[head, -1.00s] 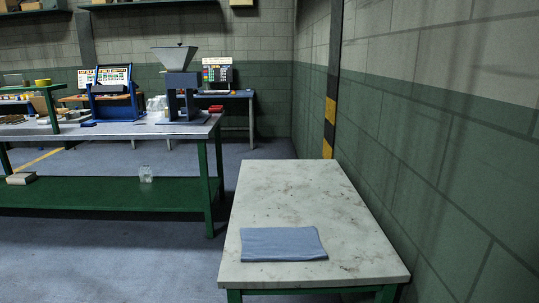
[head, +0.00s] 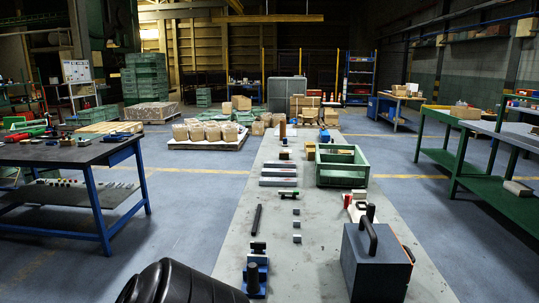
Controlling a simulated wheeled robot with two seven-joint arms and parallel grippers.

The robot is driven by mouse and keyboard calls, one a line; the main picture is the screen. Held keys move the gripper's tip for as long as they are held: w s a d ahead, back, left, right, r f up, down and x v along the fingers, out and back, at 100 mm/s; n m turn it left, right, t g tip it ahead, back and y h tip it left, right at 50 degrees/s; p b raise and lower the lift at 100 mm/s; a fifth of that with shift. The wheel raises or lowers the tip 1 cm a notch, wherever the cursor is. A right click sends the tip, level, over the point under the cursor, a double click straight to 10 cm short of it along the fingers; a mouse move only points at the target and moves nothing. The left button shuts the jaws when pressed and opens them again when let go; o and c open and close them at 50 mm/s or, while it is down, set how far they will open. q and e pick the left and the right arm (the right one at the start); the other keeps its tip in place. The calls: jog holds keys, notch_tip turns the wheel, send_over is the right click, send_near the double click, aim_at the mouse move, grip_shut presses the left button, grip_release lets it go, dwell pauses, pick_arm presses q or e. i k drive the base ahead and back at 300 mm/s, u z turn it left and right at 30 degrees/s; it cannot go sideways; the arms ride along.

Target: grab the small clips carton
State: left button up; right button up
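I cannot make out which thing is the small clips carton. A pale brown box (head: 465,112) sits on the green bench at the right in the head view, too far off to read. Brown cartons (head: 304,104) are stacked on the floor at the far back, beyond the long grey table (head: 335,255). Neither of my grippers shows in the head view.
The long table carries a green crate (head: 341,180), a dark grey handled box (head: 375,262), metal bars and small blocks. A dark workbench (head: 66,153) stands at the left. A black rounded object (head: 178,285) fills the bottom left.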

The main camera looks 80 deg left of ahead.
aim_at(311, 153)
jog(key=u, duration=4.35)
jog(key=i, duration=2.45)
jog(key=z, duration=1.75)
jog(key=i, duration=3.5)
